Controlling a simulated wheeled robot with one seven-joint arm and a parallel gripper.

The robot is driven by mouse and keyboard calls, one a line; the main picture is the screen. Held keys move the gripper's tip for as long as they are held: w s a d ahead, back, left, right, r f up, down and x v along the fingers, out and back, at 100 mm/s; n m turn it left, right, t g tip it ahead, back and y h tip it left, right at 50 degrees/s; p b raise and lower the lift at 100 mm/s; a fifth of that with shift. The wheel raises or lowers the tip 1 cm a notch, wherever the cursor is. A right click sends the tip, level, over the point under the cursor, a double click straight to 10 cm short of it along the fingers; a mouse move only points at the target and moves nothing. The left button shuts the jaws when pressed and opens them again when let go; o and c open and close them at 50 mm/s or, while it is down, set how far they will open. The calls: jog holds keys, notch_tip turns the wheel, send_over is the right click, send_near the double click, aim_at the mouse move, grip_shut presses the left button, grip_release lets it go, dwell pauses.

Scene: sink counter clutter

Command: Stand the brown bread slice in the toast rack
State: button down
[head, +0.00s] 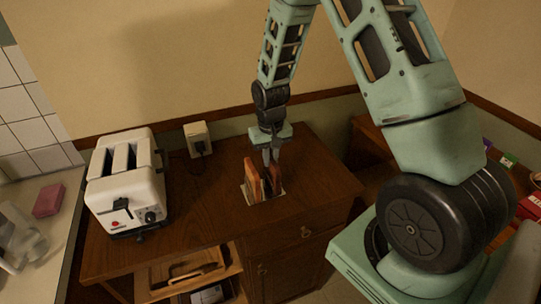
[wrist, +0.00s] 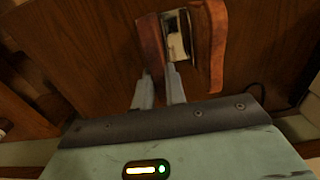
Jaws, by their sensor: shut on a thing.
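The brown bread slice (head: 276,177) is upright between my gripper's fingers, at the right side of the toast rack in the head view. In the wrist view it is the left slice (wrist: 150,45). My gripper (head: 270,156) is shut on its upper edge, with the fingertips (wrist: 160,82) on either side of it. The toast rack (head: 248,197) is mostly hidden by the slices; a pale part of it shows between them in the wrist view (wrist: 178,46). I cannot tell whether the held slice's lower edge touches the rack.
Another, more orange slice (head: 253,180) stands in the rack beside the held one, apart from it. A white toaster (head: 127,185) stands to the left, with a wall socket (head: 198,138) behind. The wooden counter (head: 205,225) is clear around the rack. An open drawer (head: 190,272) is below.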

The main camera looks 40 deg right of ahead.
jog(key=shift+f, duration=0.25)
jog(key=shift+f, duration=0.1)
jog(key=c, duration=1.4)
grip_release()
jog(key=shift+c, duration=0.2)
